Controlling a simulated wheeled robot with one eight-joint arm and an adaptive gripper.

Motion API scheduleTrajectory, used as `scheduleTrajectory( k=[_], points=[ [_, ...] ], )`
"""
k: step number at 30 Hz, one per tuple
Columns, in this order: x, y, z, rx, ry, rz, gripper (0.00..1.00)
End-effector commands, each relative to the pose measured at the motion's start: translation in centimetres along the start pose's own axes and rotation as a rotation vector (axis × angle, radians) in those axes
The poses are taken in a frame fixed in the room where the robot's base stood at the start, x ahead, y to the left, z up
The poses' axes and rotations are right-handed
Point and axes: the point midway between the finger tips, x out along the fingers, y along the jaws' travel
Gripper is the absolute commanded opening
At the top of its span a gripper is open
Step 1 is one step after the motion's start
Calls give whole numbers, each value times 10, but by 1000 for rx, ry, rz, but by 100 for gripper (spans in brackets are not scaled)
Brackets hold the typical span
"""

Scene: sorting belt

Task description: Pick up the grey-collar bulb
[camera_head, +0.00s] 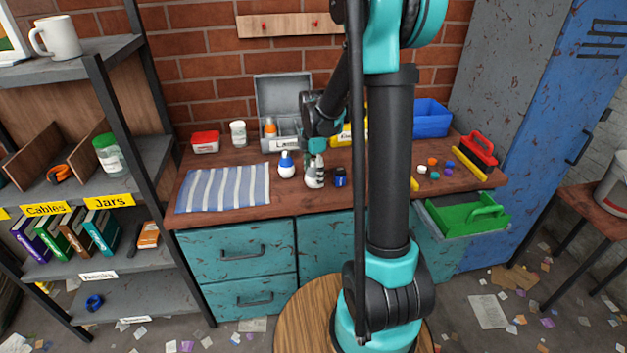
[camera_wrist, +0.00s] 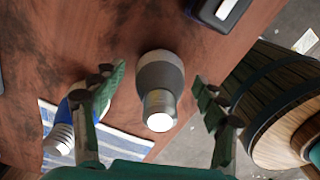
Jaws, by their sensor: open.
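The grey-collar bulb (camera_wrist: 160,75) is between my gripper's fingers in the wrist view, its narrow metal end facing the camera. It stands on the wooden bench in the head view (camera_head: 314,179), partly covered by the gripper above. My gripper (camera_wrist: 160,86) is open, with a finger on each side of the bulb and a visible gap to both. My gripper is right over the bulb in the head view (camera_head: 316,147).
A blue-collar bulb (camera_head: 286,167) stands close by on the left, beside a striped cloth (camera_head: 222,189). An open grey box (camera_head: 283,97) is behind. The bench front before the bulb is clear.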

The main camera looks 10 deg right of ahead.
Motion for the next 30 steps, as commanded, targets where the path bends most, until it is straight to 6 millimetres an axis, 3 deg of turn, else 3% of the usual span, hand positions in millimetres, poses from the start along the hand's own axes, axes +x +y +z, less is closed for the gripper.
scheduleTrajectory(
  k=[3, 15, 25, 30],
  points=[
    [0, 0, 0, 0, 0, 0, 70],
    [0, 0, 0, 0, 0, 0, 20],
    [-2, 0, 0, 0, 0, 0, 18],
    [-14, 0, 0, 0, 0, 0, 18]
  ],
)
